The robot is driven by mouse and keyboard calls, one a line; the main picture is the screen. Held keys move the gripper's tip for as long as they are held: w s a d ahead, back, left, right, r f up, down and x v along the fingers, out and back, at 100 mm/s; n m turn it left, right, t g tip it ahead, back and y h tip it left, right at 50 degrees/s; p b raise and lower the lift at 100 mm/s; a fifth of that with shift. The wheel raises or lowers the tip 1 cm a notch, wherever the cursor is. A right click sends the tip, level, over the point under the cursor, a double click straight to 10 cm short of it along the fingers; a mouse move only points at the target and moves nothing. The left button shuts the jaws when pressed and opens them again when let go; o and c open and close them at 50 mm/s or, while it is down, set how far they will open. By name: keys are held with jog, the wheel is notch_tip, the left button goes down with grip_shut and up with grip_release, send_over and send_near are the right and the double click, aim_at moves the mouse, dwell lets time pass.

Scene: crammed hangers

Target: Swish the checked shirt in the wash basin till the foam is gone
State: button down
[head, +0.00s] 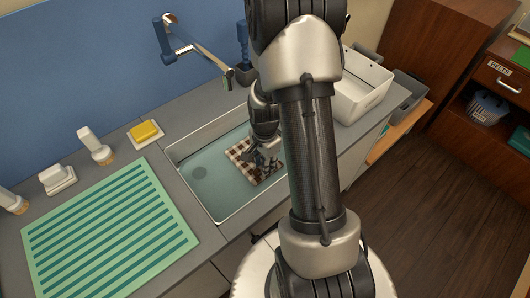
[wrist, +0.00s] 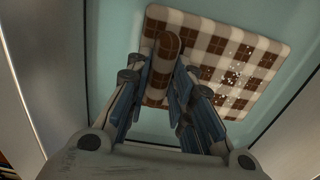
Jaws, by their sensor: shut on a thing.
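The brown and cream checked shirt (head: 245,151) lies folded flat in the wash basin (head: 182,150), partly hidden by my arm in the head view. It also shows in the wrist view (wrist: 250,60), with small white flecks of foam on its right part. My gripper (head: 266,163) points down into the basin. In the wrist view my gripper (wrist: 168,70) is shut on a raised fold of the shirt near its left side. The basin holds bluish water, and its right end is hidden behind my arm.
A green striped mat (head: 105,235) covers the left counter. A white bin (head: 362,88) stands to the right.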

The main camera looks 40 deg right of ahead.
jog(key=shift+s+a, duration=0.15)
jog(key=shift+a, duration=3)
jog(key=shift+s+a, duration=0.1)
jog(key=shift+a, duration=3.05)
notch_tip(320, 180, up, 17)
jog(key=p, duration=1.3)
jog(key=w+a+r+n+b, duration=0.1)
jog(key=w+a+r+n, duration=0.1)
jog(key=n, duration=0.6)
jog(key=w+a+r+n+b, duration=0.1)
jog(key=w+n, duration=0.3)
jog(key=n, duration=0.5)
jog(key=shift+a+r+n, duration=0.3)
jog(key=shift+a+r, duration=0.25)
jog(key=shift+r, duration=0.1)
jog(key=shift+w, duration=0.1)
